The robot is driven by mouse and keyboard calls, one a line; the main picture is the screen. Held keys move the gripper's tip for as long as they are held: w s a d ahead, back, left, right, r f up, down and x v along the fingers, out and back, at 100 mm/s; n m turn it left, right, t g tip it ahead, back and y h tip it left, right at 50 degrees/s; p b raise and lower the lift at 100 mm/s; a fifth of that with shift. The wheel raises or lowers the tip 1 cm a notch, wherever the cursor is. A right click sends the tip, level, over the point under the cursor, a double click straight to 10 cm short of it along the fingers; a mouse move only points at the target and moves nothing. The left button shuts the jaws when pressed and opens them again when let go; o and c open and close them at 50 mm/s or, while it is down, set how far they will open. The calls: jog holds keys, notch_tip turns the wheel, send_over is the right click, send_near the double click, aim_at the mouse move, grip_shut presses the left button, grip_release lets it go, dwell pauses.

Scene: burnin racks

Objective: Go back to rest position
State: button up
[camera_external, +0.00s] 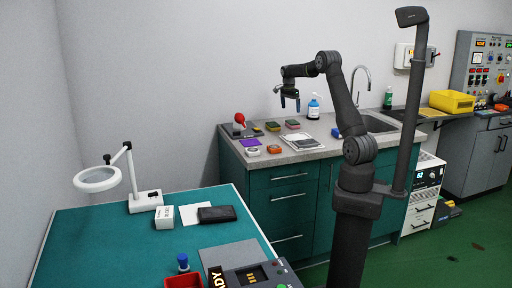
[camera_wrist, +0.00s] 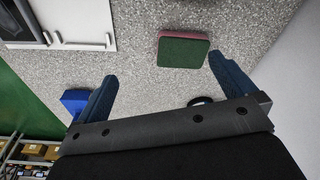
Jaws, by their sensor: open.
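My gripper (camera_external: 290,104) is in the air above the grey counter (camera_external: 321,128), at the end of my raised black arm. In the wrist view my gripper (camera_wrist: 165,88) shows two blue fingers spread wide apart, with nothing between them. A green and red sponge-like block (camera_wrist: 183,50) lies on the speckled counter beyond the fingertips, apart from them. No rest position is marked in either view.
A soap bottle (camera_external: 314,107), a tap (camera_external: 360,84), a red-topped item (camera_external: 240,119) and small coloured blocks stand on the counter. A blue object (camera_wrist: 75,101) is by the left finger. The teal workbench (camera_external: 110,245) holds a magnifier lamp (camera_external: 98,179). Air around the gripper is clear.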

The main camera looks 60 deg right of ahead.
jog(key=w+a+n, duration=0.5)
jog(key=w+a, duration=0.1)
jog(key=a, duration=0.9)
jog(key=w+a+n+t, duration=0.1)
jog(key=w+a+n, duration=0.4)
jog(key=a, duration=1)
jog(key=w+a+n, duration=0.4)
jog(key=w+a, duration=0.4)
jog(key=a, duration=0.7)
jog(key=shift+a+f+n+t+y, duration=0.3)
jog(key=shift+a+f+n+t, duration=0.05)
jog(key=shift+f+n+t, duration=0.05)
